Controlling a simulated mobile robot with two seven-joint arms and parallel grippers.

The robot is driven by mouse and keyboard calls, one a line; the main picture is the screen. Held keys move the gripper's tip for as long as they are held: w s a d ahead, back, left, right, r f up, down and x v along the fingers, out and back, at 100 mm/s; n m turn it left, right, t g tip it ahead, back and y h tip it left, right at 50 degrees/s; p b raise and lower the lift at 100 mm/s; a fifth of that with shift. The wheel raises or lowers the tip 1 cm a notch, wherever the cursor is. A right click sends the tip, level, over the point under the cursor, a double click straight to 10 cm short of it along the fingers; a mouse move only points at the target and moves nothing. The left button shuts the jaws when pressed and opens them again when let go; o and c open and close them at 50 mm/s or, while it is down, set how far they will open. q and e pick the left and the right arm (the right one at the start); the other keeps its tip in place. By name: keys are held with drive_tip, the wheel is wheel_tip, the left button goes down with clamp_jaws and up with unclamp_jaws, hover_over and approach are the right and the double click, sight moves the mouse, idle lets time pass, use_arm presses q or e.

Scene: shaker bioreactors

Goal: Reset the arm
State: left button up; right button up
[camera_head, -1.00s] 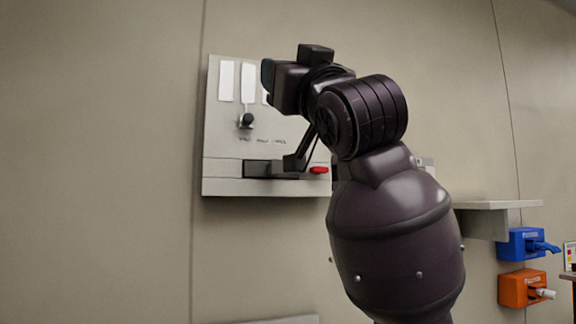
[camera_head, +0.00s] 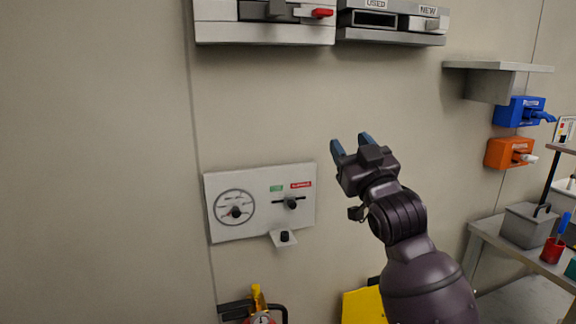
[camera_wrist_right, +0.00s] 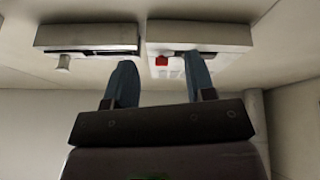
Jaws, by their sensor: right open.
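My right gripper (camera_head: 351,146) is open and empty, with its two blue-grey fingers apart and pointing up and left in the head view. It stands in front of the bare wall, below the wall units and right of the dial panel. The right wrist view shows the two fingers (camera_wrist_right: 163,85) spread with nothing between them. Beyond them are a wall unit with a red knob (camera_wrist_right: 162,61) and a dark-slotted unit (camera_wrist_right: 85,38). My right arm comes up from the lower right. My left gripper is in neither view.
A dial panel (camera_head: 262,180) with knobs is on the wall. Above are a red-handled unit (camera_head: 265,33) and a USED/NEW unit (camera_head: 392,40). A shelf (camera_head: 498,67), a blue holder (camera_head: 518,111), an orange holder (camera_head: 505,153) and a grey bench (camera_head: 490,235) are at right.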

drive_tip(key=s+d+f+m+g+h, duration=0.1)
drive_tip(key=s+d+f+h, duration=0.15)
drive_tip(key=f, duration=0.85)
drive_tip(key=s+d+f+m+g+h, duration=0.15)
drive_tip(key=s+d+f, duration=0.25)
drive_tip(key=f, duration=0.6)
drive_tip(key=s+d+f+m+g+h, duration=0.1)
drive_tip(key=s+d+f+g, duration=0.15)
drive_tip(key=f, duration=0.85)
drive_tip(key=s+d+f+g+h, duration=0.1)
drive_tip(key=s+d+f+g, duration=0.1)
drive_tip(key=s+f, duration=0.8)
drive_tip(key=s+d+f+m+g+h, duration=0.1)
drive_tip(key=s+d+f+g, duration=0.2)
drive_tip(key=s+f, duration=0.7)
drive_tip(key=s+d, duration=0.1)
drive_tip(key=s, duration=0.1)
drive_tip(key=shift+s+d+f, duration=0.3)
drive_tip(key=shift+s+d, duration=0.1)
drive_tip(key=shift+m, duration=0.25)
